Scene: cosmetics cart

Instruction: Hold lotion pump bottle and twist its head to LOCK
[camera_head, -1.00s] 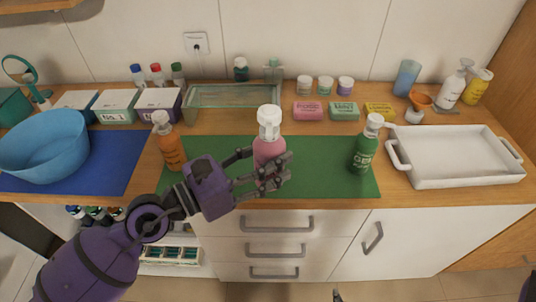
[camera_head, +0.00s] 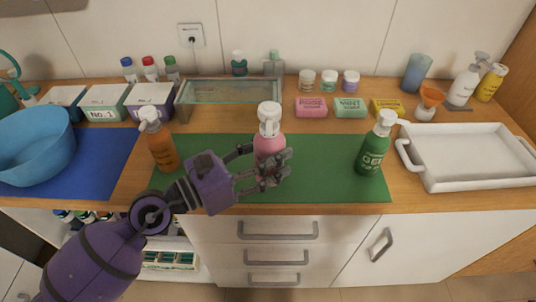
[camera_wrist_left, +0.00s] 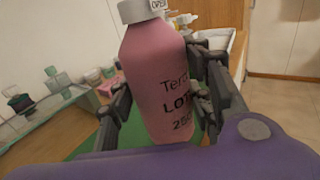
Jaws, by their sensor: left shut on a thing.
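A pink lotion pump bottle (camera_head: 269,147) with a white pump head (camera_head: 269,118) stands upright on the green mat (camera_head: 321,170) in the head view. My left gripper (camera_head: 270,170) is shut around the bottle's body from the left front. In the left wrist view the pink bottle (camera_wrist_left: 158,80) sits between the fingers, with "LOT" lettering. Its grey-white collar (camera_wrist_left: 140,10) carries the word "OPEN"; the top of the pump is cut off there. My right gripper is not clearly in view.
An orange pump bottle (camera_head: 161,145) stands left of the mat's middle, and a green one (camera_head: 374,150) on its right. A white tray (camera_head: 408,160) lies at the right. A blue bowl (camera_head: 35,150) is at the left. Soap boxes and jars line the back.

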